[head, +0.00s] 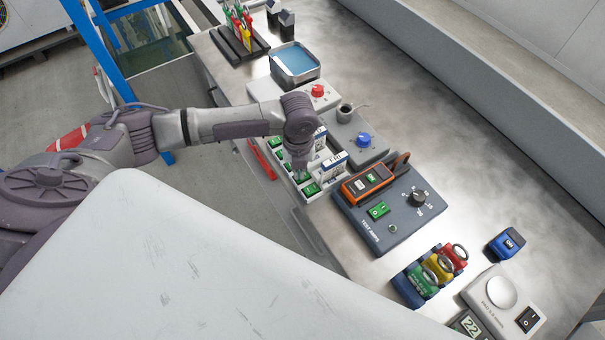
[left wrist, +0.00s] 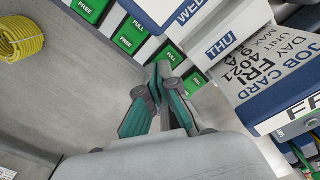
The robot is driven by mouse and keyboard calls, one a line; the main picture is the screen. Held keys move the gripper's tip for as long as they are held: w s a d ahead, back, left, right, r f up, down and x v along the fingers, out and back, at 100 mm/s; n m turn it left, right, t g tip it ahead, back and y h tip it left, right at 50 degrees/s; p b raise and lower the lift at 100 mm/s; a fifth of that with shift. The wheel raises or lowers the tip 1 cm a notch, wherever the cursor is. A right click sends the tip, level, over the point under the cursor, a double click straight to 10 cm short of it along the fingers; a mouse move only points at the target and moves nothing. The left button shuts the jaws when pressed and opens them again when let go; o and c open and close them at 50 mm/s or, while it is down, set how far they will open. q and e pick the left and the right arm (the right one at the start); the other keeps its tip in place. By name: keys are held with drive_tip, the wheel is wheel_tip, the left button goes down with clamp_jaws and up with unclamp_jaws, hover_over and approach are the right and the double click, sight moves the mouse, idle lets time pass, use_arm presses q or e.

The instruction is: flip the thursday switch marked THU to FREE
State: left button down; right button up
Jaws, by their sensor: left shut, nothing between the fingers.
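More green switches (left wrist: 130,38) run up and left. My left gripper (left wrist: 160,73) is shut and empty over the row near that switch; in the head view it also shows (head: 300,172) above the panel. I cannot tell whether the fingertips touch it. My right gripper is not in view.
A job card marked FRI (left wrist: 272,75) stands close on the right of the fingers. A dark test box (head: 385,215) with an orange device (head: 367,181) is beside the panel. A box with a blue knob (head: 363,140) stands behind.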

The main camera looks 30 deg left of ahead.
use_arm(q)
drive_tip(key=shift+s+f, duration=0.1)
drive_tip(key=shift+f, duration=0.4)
wheel_tip(320, 180, up, 7)
drive_tip(key=p, duration=0.7)
idle(0.4)
idle(0.3)
